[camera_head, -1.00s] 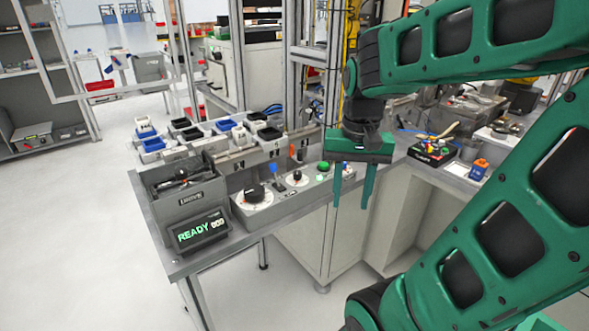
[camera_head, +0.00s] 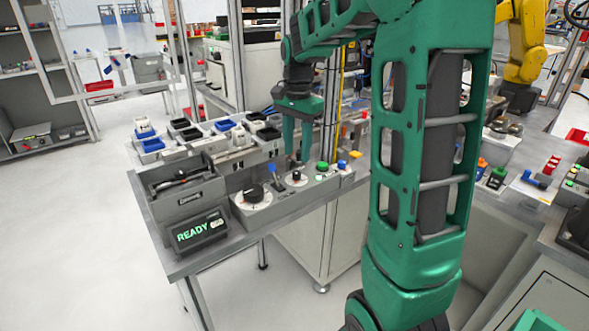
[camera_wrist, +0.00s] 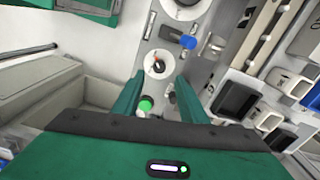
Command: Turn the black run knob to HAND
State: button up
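Two black knobs sit on the grey control panel (camera_head: 262,211) on the bench. The smaller black knob (camera_head: 296,175), on a white dial, lies just below my gripper's fingertips. It also shows in the wrist view (camera_wrist: 157,67), a little beyond the fingertips, with an orange mark near it. The larger black knob (camera_head: 254,191) sits at the panel's left end. The labels are too small to read, so I cannot tell which setting either knob points to. My gripper (camera_head: 297,156) is open and empty above the panel, fingers apart, pointing down.
A blue-tipped lever (camera_head: 272,171) stands between the two knobs. A green button (camera_head: 322,166) and a blue one (camera_head: 341,164) are to the right. A grey bin (camera_head: 182,193) and READY display (camera_head: 193,234) stand left. Several small trays (camera_head: 225,125) lie behind.

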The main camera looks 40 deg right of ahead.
aim_at(297, 172)
notch_tip(297, 172, down, 7)
jog(key=shift+r, duration=0.2)
grip_shut()
